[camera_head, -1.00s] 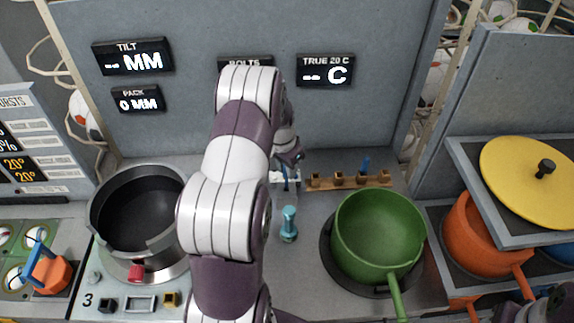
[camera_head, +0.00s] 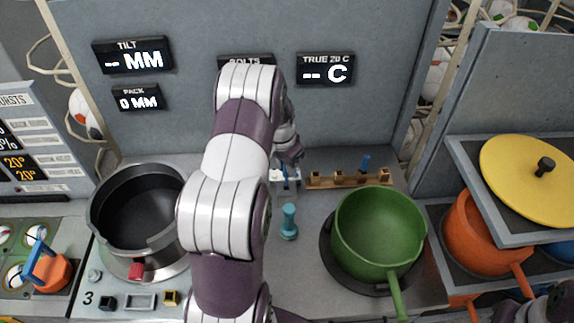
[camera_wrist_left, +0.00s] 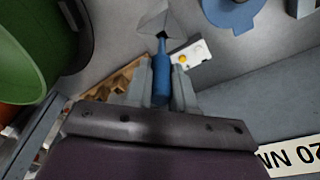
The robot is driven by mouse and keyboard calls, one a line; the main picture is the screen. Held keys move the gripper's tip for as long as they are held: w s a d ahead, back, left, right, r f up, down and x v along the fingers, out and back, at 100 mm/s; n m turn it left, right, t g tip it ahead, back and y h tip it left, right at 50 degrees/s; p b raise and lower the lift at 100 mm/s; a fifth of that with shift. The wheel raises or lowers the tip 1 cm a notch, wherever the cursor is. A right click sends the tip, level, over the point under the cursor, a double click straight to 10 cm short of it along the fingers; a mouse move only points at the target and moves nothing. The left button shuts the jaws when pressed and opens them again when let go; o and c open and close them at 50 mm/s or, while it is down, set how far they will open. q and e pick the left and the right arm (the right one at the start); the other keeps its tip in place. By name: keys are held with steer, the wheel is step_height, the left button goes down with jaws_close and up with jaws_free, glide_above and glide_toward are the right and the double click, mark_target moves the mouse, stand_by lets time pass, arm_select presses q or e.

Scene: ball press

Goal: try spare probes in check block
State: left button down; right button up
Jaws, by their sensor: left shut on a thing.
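My left gripper (camera_head: 288,166) is at the back of the counter, partly hidden by my own arm in the head view. In the left wrist view its fingers (camera_wrist_left: 160,88) are shut on a slim blue probe (camera_wrist_left: 161,72). The probe points at a grey block face with a dark hole (camera_wrist_left: 164,36), apparently the check block; I cannot tell whether its tip is inside. A white panel with a yellow spot (camera_wrist_left: 189,54) lies beside it. Another blue probe (camera_head: 365,164) stands in the wooden rack (camera_head: 325,183). The "TRUE 20 C" display (camera_head: 325,71) shows dashes.
A teal knobbed tool (camera_head: 289,222) stands in front of the block. A green pot (camera_head: 379,233) is to the right, a dark round pot (camera_head: 140,215) to the left. Orange pot (camera_head: 480,235) and yellow lid (camera_head: 530,180) are far right. The grey back wall (camera_head: 190,120) is close behind.

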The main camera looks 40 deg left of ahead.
mark_target(287, 185)
arm_select(q)
steer(key=shift+f+b, duration=0.45)
steer(key=shift+f, duration=0.25)
steer(key=shift+f, duration=0.1)
steer(key=shift+f+b, duration=0.55)
steer(key=shift+f, duration=0.15)
steer(key=shift+f, duration=0.15)
steer(key=shift+f+b, duration=0.6)
steer(key=shift+f, duration=0.1)
steer(key=shift+f+b, duration=0.55)
steer(key=shift+f, duration=0.1)
steer(key=c, duration=0.9)
jaws_free()
steer(key=shift+r, duration=0.1)
